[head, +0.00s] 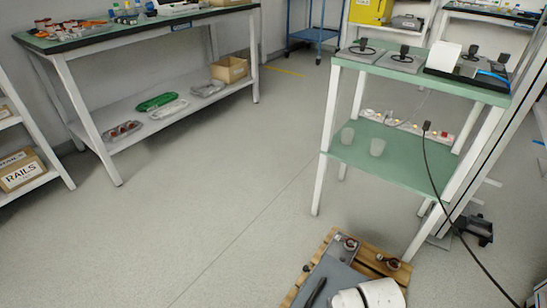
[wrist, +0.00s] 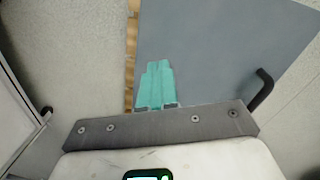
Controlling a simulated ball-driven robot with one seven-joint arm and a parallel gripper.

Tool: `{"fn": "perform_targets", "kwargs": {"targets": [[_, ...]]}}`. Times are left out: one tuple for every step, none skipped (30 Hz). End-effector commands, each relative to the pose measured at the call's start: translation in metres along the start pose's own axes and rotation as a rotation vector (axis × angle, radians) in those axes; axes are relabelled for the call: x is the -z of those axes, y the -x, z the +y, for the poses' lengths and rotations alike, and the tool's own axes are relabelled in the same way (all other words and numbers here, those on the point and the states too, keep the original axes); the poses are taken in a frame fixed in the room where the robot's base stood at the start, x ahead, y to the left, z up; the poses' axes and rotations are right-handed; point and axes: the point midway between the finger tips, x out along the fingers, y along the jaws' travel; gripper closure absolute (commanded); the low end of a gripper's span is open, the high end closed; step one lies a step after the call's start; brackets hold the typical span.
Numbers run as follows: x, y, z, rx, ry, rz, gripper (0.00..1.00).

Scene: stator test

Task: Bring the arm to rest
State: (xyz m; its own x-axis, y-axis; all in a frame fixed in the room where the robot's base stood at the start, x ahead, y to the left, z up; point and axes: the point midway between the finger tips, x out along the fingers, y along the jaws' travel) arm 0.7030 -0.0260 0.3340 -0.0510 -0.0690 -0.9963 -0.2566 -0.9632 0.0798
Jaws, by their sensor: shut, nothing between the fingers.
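My gripper (wrist: 157,85) shows in the wrist view with its teal fingers together and nothing between them. It points over a plain blue-grey panel (wrist: 215,50). In the head view, white rounded links of my arm show at the bottom edge, over the grey panel (head: 332,280); the gripper itself is not visible there. Beside the panel lies a slatted wooden board (head: 370,253) carrying a few small metal and copper-coloured parts (head: 348,243).
A long workbench (head: 140,36) stands at upper left. The middle floor (head: 220,190) is clear.

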Motion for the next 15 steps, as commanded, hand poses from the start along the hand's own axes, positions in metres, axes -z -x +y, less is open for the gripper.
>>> {"fn": "perform_targets", "kwargs": {"targets": [[-0.02, 0.002, 0.016, 0.011, 0.018, 0.009, 1.0], [-0.03, 0.004, 0.024, 0.018, 0.032, 0.016, 1.0], [-0.043, 0.008, 0.034, 0.028, 0.052, 0.027, 1.0], [-0.053, 0.012, 0.041, 0.034, 0.066, 0.035, 1.0], [-0.062, 0.016, 0.047, 0.038, 0.079, 0.043, 1.0], [-0.073, 0.021, 0.055, 0.044, 0.095, 0.053, 1.0], [-0.081, 0.024, 0.06, 0.047, 0.106, 0.059, 1.0], [-0.088, 0.028, 0.065, 0.05, 0.118, 0.066, 1.0], [-0.098, 0.034, 0.07, 0.054, 0.131, 0.075, 1.0], [-0.104, 0.037, 0.074, 0.057, 0.141, 0.08, 1.0], [-0.111, 0.041, 0.078, 0.059, 0.149, 0.086, 1.0], [-0.119, 0.046, 0.082, 0.062, 0.161, 0.093, 1.0], [-0.125, 0.05, 0.086, 0.064, 0.17, 0.099, 1.0], [-0.131, 0.054, 0.089, 0.066, 0.178, 0.104, 1.0], [-0.139, 0.06, 0.093, 0.067, 0.189, 0.111, 1.0]]}}
